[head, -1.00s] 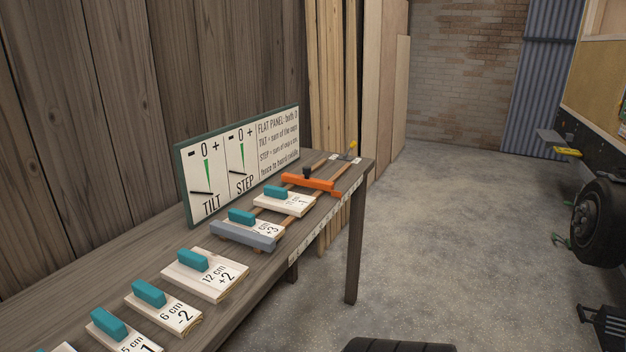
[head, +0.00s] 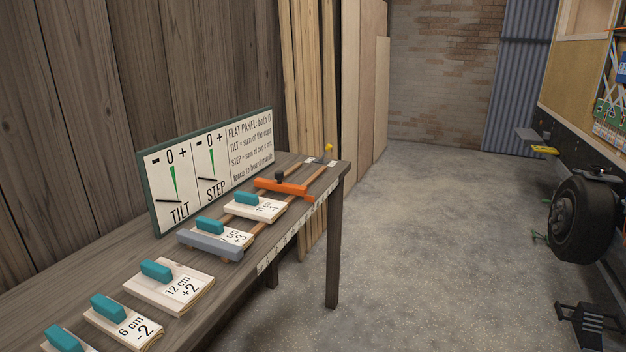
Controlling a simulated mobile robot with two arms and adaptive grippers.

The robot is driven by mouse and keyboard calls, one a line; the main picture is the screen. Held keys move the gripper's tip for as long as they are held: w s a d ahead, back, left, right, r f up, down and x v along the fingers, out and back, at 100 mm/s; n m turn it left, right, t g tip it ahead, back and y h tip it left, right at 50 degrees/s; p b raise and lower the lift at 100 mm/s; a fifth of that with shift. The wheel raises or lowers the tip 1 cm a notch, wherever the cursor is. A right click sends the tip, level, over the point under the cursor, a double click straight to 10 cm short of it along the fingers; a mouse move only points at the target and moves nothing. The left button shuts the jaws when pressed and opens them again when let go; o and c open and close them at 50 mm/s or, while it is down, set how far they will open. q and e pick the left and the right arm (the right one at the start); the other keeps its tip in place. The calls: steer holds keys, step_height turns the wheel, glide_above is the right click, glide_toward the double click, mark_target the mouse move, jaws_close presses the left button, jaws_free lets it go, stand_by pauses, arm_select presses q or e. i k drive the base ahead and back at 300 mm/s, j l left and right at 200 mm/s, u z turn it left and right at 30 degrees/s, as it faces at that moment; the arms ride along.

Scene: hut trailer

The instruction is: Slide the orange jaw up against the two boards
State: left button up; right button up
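The orange jaw (head: 284,188) lies across two wooden rails (head: 315,178) near the far end of the workbench, with a dark knob on it. Two boards with teal handles sit on the rails on the near side of the jaw: a far board (head: 266,210), beside the jaw, and a near board (head: 232,236) marked +3. A grey fence (head: 210,246) lies against the near board's near side. Whether the jaw touches the far board, I cannot tell from here. Neither of my grippers is in view.
Loose boards with teal handles, among them one marked 12 cm +2 (head: 170,286) and one marked 6 cm -2 (head: 122,322), lie on the near part of the workbench (head: 225,303). A TILT and STEP sign (head: 208,168) stands behind. The concrete floor to the right is open; a wheel (head: 584,220) stands farther right.

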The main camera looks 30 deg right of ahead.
mark_target(278, 185)
steer(key=i+z, duration=0.55)
steer(key=z, duration=0.15)
